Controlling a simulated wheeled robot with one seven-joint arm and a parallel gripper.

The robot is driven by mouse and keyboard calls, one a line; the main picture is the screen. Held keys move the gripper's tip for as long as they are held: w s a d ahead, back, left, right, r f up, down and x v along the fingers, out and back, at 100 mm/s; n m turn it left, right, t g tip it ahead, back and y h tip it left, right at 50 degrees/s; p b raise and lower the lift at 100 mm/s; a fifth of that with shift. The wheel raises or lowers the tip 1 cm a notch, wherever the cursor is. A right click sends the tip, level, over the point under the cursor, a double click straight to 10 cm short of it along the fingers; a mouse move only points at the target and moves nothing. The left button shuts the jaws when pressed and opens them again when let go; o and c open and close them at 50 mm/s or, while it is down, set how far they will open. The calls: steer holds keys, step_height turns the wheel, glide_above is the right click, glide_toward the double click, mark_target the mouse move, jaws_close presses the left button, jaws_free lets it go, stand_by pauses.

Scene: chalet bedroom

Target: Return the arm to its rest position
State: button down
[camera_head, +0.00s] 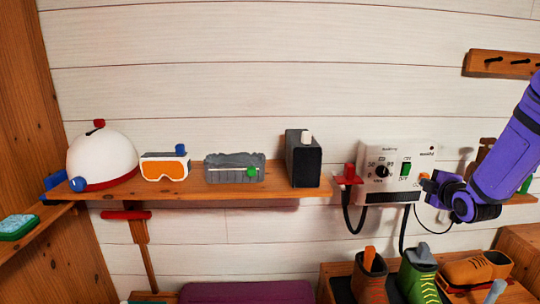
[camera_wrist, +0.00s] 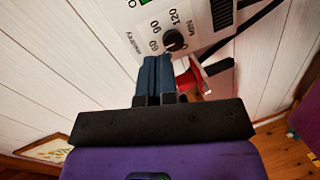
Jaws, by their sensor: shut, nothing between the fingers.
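My purple arm reaches in from the right edge of the head view. My gripper (camera_head: 428,187) is beside the right side of the white control box (camera_head: 380,160) on the wall. In the wrist view my gripper (camera_wrist: 157,62) is shut and empty, its dark blue fingers side by side below the box's black dial (camera_wrist: 173,40). The box carries a dial, a green switch (camera_head: 406,169) and printed numbers. I cannot tell whether the fingertips touch the box.
A wooden shelf (camera_head: 240,190) left of the box holds a white helmet (camera_head: 103,155), goggles (camera_head: 165,165) and a dark block (camera_head: 303,160). A red part (camera_head: 348,175) adjoins the box. Cables hang below it, above several boots (camera_head: 418,275). A peg rail (camera_head: 500,65) is upper right.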

steer(key=s+a+r+m+g+h, duration=0.1)
steer(key=s+a+r+m+g, duration=0.25)
steer(key=s+r, duration=0.3)
steer(key=s+a+r+m+g+h, duration=0.1)
steer(key=s+a+r+m+g, duration=0.1)
steer(key=s+a+r+m, duration=0.4)
steer(key=s+a+r+m+g+y, duration=0.1)
steer(key=s+a+m+g, duration=0.1)
steer(key=s, duration=1)
steer(key=s+a+m+g+y, duration=0.1)
steer(key=s+a+m, duration=0.3)
steer(key=s, duration=0.8)
steer(key=shift+a+r+g, duration=0.15)
steer(key=shift+r+g, duration=0.2)
steer(key=shift+g, duration=0.5)
steer(key=shift+s, duration=0.1)
